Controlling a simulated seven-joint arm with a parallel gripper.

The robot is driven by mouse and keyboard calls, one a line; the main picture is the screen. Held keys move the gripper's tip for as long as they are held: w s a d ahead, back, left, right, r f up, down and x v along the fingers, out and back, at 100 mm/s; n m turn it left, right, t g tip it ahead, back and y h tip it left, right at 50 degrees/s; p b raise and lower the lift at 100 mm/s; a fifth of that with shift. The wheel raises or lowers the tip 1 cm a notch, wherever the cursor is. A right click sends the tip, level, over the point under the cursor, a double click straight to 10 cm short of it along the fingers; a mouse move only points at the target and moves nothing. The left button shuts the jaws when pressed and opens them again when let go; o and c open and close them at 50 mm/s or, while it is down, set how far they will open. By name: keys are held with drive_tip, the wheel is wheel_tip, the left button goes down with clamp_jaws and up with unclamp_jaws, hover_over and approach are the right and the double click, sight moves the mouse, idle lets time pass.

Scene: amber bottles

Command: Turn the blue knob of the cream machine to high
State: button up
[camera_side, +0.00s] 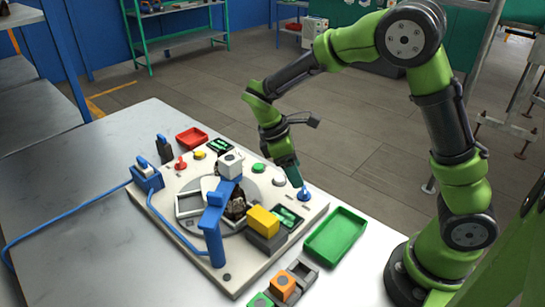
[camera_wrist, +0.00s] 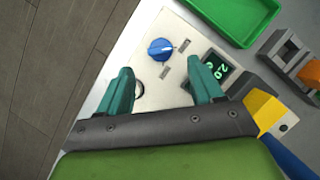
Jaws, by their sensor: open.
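The cream machine (camera_side: 165,213) is a flat panel on the grey table, with knobs, displays and a round middle section. Its blue knob (camera_side: 304,193) is at the panel's right corner. In the wrist view the blue knob (camera_wrist: 160,49) has a white pointer line aimed toward the right, with small plates beside it. My gripper (camera_side: 297,184) is just above and beside the knob in the side view. In the wrist view its teal fingers (camera_wrist: 163,80) are apart and empty, with the knob beyond the gap between their tips. I cannot tell whether a finger touches the knob.
A green tray (camera_side: 336,236) lies right of the machine, near small blocks in holders (camera_side: 282,285). A lit display (camera_side: 288,217) and a yellow block (camera_side: 263,221) are close to the knob. A blue post (camera_side: 213,235) rises at the panel's front.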

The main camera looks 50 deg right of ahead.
sight(303, 189)
drive_tip(key=x, duration=0.6)
drive_tip(key=shift+c, duration=0.3)
drive_tip(key=c, duration=1)
